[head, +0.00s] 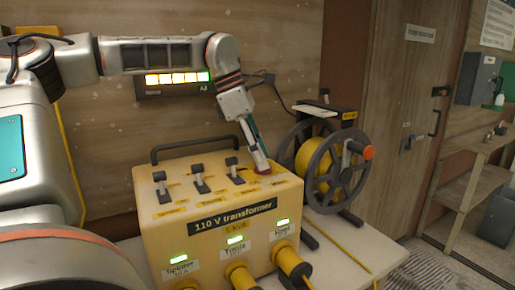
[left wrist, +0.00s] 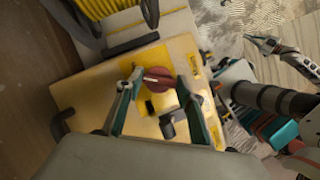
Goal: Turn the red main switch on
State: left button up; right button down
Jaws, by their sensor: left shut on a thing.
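The yellow 110 V transformer (head: 150,205) stands on a table. The red main switch (head: 263,172) is at the right end of its top, mostly hidden by my left gripper (head: 260,160), which reaches down onto it. In the left wrist view, the red main switch (left wrist: 161,82) shows as a dark red knob with a pale line. My left gripper (left wrist: 158,79) is shut on it, one finger on each side. My right gripper (left wrist: 262,42) seems to show at the upper right of that view; its opening is unclear.
Several black levers (head: 200,180) stand beside the switch on the transformer's top. A black carrying handle (head: 195,145) rises behind them. Green lamps (head: 235,239) glow on the front. A cable reel (head: 335,165) stands close at right. A lit panel (head: 175,80) hangs on the wall.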

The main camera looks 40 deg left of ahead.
pick_arm(q)
jog(key=shift+m+g+p, duration=0.4)
jog(key=shift+m+p, duration=0.3)
jog(key=shift+m, duration=0.5)
jog(key=o, duration=1.1)
jog(key=shift+h, duration=0.3)
jog(key=v, duration=1.2)
jog(key=shift+f, duration=0.1)
